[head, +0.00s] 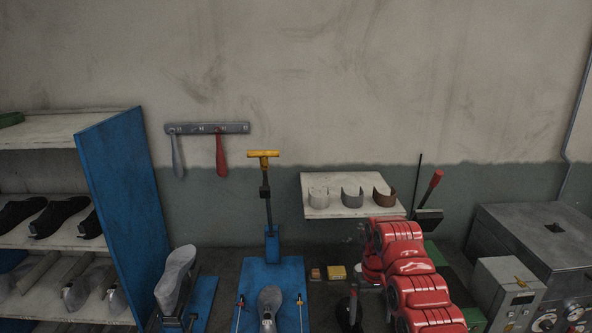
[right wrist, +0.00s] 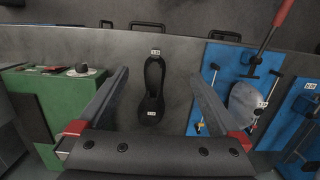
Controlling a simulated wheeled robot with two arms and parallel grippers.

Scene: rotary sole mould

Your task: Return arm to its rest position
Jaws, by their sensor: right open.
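My right arm rises at the right of the head view, and its gripper (head: 357,262) hangs over the bench, partly hidden by the arm's red links. In the right wrist view the right gripper (right wrist: 158,73) has its two grey fingers spread wide, with nothing between them. A black sole-shaped piece (right wrist: 152,90) with small white labels lies on the grey bench beyond the fingers, apart from them. My left arm and gripper are out of view.
A blue fixture (head: 255,277) holding a grey last stands left of my right arm. A wall shelf (head: 320,212) carries three curved pieces. A grey machine (head: 540,240) stands at right, a blue-sided shoe rack (head: 120,200) at left. A green box (right wrist: 60,90) shows in the wrist view.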

